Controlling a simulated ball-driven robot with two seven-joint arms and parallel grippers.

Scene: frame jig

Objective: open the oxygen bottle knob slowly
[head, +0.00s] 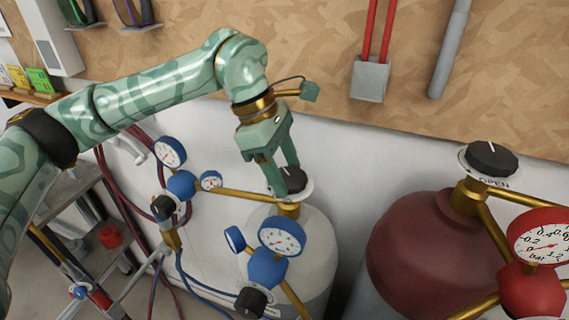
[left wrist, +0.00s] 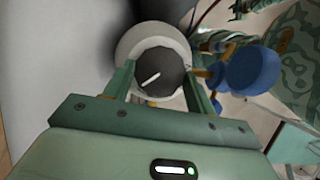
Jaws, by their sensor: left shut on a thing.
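The oxygen bottle (head: 318,240) is the white one in the middle of the head view, with blue gauges and regulators on it. Its black knob (head: 292,180) sits on top, partly hidden by my fingers. My left gripper (head: 284,178) reaches down from above and is shut on the knob, one finger on each side. In the left wrist view the knob (left wrist: 158,72) lies between the two fingers, and its white pointer line runs slantwise, lower left to upper right.
A dark red bottle (head: 425,245) with its own black knob (head: 491,158) and a red gauge (head: 541,238) stands at the right. A blue-rimmed gauge (head: 281,237) and brass pipes crowd the oxygen bottle's front. A wall is close behind.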

